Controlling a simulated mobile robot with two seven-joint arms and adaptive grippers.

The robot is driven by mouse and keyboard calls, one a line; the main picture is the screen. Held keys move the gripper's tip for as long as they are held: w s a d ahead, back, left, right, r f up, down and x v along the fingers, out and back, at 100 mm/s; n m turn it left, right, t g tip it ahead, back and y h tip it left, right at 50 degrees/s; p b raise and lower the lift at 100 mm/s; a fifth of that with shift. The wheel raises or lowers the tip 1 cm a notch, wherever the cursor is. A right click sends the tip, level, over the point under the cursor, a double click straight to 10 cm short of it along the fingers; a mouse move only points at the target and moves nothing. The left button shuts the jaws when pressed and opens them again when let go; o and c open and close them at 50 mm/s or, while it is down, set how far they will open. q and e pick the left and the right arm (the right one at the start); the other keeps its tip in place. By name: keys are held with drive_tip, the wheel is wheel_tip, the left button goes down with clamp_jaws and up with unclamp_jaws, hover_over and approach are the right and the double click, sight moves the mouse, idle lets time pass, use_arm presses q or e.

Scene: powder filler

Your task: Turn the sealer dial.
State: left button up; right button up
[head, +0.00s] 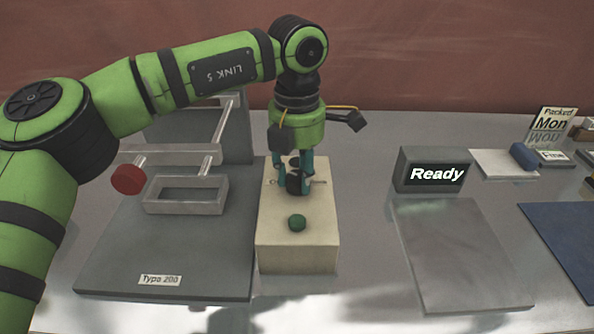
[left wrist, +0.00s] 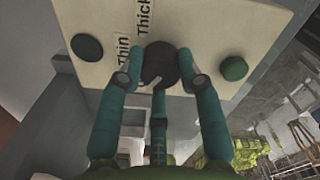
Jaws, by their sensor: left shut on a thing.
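The sealer dial (left wrist: 161,62) is a round black knob with a light pointer mark, on a cream control box (head: 297,252). My left gripper (head: 294,186) comes down over the box from above, its teal fingers closed around the dial. In the left wrist view the fingers (left wrist: 160,75) touch the dial from both sides. The labels "Thin" (left wrist: 124,50) and "Thick" (left wrist: 145,17) are printed beside the dial. The pointer's exact setting is hard to tell. My right gripper is not in view.
A green button (head: 297,223) and a black knob (left wrist: 87,47) share the box top. A "Ready" display (head: 431,171) and grey plate (head: 460,255) are right.

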use_arm(q)
drive_tip(key=m, duration=0.5)
drive_tip(key=shift+f+m+p, duration=0.1)
drive_tip(key=shift+m+p, duration=0.2)
drive_tip(key=shift+p, duration=0.1)
drive_tip(key=m, duration=0.5)
drive_tip(key=shift+m+p, duration=0.35)
drive_tip(key=shift+m, duration=0.05)
drive_tip(key=o, duration=1.1)
drive_tip(key=shift+o, duration=0.2)
